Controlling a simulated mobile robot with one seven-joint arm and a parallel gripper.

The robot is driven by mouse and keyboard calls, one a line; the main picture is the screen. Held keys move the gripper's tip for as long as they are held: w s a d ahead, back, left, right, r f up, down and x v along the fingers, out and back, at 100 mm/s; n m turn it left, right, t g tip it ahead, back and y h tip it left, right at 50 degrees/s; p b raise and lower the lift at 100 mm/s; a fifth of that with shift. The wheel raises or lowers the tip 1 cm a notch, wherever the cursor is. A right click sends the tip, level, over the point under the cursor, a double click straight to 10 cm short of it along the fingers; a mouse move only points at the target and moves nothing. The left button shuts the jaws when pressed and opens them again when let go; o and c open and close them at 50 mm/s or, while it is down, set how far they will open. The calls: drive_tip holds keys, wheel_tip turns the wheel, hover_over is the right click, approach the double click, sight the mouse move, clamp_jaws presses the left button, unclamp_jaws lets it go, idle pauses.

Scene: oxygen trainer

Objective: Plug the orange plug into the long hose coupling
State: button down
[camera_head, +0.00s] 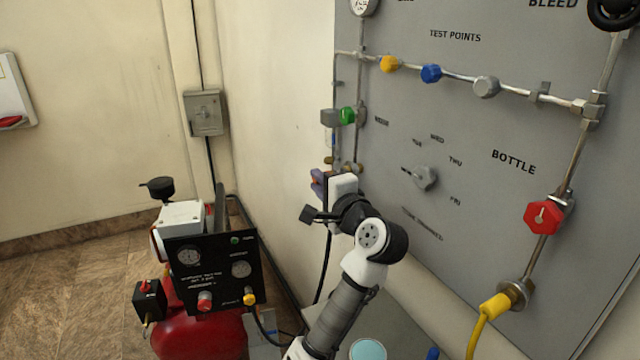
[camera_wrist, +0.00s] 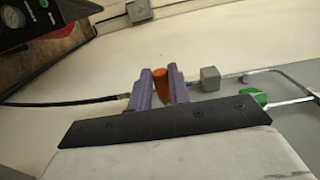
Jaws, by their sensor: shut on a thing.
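My gripper (camera_wrist: 161,90), with purple fingers, is shut on the orange plug (camera_wrist: 161,82), whose upper part shows between the fingertips in the wrist view. In the head view my gripper (camera_head: 319,184) is close to the wall by the left edge of the grey panel, and the plug cannot be made out there. A long black hose (camera_wrist: 60,103) runs in from the left in the wrist view and ends at or behind the left finger. It hangs below my gripper in the head view (camera_head: 325,265). Whether plug and hose coupling are joined is hidden.
A grey block (camera_wrist: 210,78) and a green knob (camera_wrist: 252,96) are right of the fingers in the wrist view. The grey panel (camera_head: 460,130) carries pipes and coloured knobs. A red compressor (camera_head: 205,335) with a black gauge box (camera_head: 215,268) stands at lower left.

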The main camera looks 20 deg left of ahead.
drive_tip(key=shift+w+d+p, duration=0.3)
drive_tip(key=shift+w+d, duration=0.75)
drive_tip(key=shift+w, duration=0.05)
idle(0.7)
drive_tip(key=c, duration=1.2)
unclamp_jaws()
drive_tip(key=shift+c, duration=0.2)
